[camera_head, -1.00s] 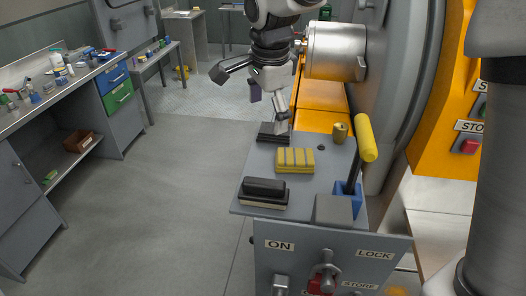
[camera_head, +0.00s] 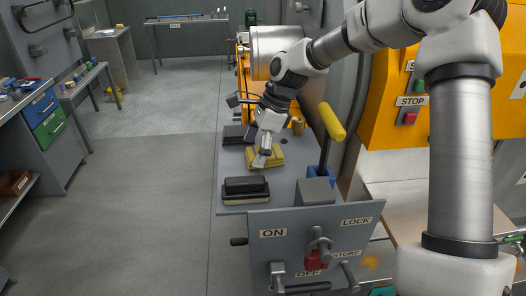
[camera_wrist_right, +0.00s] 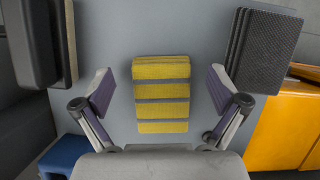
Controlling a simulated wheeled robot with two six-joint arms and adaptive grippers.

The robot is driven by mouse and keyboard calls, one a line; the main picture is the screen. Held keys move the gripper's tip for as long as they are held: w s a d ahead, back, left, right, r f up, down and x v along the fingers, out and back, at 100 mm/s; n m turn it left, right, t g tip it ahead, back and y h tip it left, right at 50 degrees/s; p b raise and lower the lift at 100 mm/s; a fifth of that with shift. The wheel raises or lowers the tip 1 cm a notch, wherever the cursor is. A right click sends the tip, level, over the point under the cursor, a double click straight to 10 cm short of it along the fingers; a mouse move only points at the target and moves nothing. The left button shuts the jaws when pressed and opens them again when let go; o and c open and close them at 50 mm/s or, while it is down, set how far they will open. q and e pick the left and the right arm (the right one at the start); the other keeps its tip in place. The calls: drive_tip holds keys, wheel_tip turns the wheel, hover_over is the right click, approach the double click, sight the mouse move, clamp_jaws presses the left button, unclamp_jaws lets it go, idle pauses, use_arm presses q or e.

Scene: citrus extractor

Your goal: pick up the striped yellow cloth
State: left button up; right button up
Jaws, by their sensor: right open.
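The striped yellow cloth (camera_head: 272,158) lies folded on the grey table top of the control stand, with grey stripes across it. In the right wrist view the cloth (camera_wrist_right: 162,95) is centred between the two spread fingers, with bare table on both sides of it. My left gripper is not in view.
A black block on a pale base (camera_head: 246,189) lies in front of the cloth, and a dark ribbed block (camera_head: 235,134) lies behind it. A yellow-handled lever (camera_head: 332,122) rises from a blue base at the right.

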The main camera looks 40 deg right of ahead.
sight(253, 153)
drive_tip(key=shift+w+a+f, duration=0.1)
drive_tip(key=shift+a+f, duration=0.15)
drive_tip(key=shift+f, duration=0.15)
drive_tip(key=shift+d+f, duration=0.15)
drive_tip(key=shift+d, duration=0.05)
drive_tip(key=c, duration=1)
drive_tip(key=shift+a, duration=0.1)
drive_tip(key=c, duration=0.3)
drive_tip(key=shift+r, duration=0.25)
drive_tip(key=shift+c, duration=0.2)
wheel_tip(253, 153, up, 9)
drive_tip(key=shift+f+b, duration=0.15)
drive_tip(key=shift+b, duration=0.95)
drive_tip(key=shift+r, duration=0.45)
